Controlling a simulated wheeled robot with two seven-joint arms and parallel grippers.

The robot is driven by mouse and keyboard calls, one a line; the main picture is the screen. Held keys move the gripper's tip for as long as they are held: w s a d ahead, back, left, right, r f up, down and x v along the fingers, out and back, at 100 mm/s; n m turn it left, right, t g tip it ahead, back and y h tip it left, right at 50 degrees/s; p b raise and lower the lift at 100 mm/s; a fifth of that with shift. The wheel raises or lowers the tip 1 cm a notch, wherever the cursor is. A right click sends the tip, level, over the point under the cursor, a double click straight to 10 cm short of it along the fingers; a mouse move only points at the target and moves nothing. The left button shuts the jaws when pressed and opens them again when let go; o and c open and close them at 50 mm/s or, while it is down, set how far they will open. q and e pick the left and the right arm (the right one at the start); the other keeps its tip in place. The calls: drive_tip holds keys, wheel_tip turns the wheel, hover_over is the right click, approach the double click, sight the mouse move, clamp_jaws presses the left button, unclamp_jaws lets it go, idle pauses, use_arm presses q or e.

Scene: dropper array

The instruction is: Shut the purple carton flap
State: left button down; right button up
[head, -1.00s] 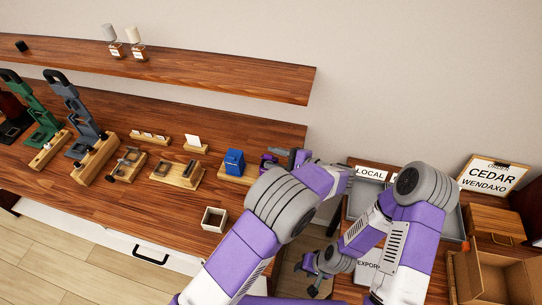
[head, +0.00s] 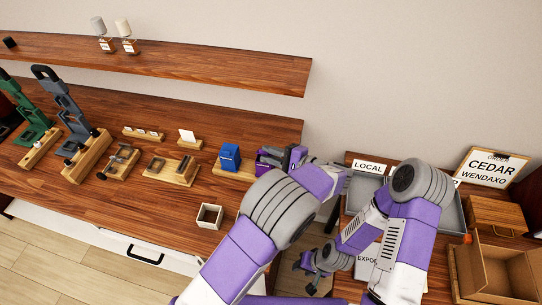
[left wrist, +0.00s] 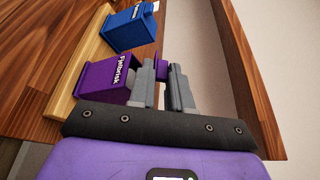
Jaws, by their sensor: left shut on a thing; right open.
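The purple carton (head: 266,168) stands at the right end of the wooden workbench, beside the blue carton (head: 229,157). In the left wrist view the purple carton (left wrist: 104,80) shows its white lettering, with the blue carton (left wrist: 130,28) behind it. My left gripper (head: 284,158) is at the purple carton's right side. In the left wrist view its fingers (left wrist: 164,76) are shut on a small purple piece, apparently the carton's flap (left wrist: 162,70). How far the flap stands open is hidden by the fingers. My right gripper (head: 311,273) is open and empty, low beside the right table.
A small open box (head: 209,216) stands at the bench's front edge. Wooden stands (head: 172,168) line the bench to the left. A grey tray (head: 363,187) marked LOCAL and an open cardboard box (head: 497,272) lie to the right. A shelf (head: 180,68) runs above the bench.

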use_arm(q)
drive_tip(key=shift+s+f+n+t+b, duration=0.2)
drive_tip(key=shift+n+t+b, duration=0.1)
drive_tip(key=shift+n+b, duration=0.15)
drive_tip(key=c, duration=1.3)
unclamp_jaws()
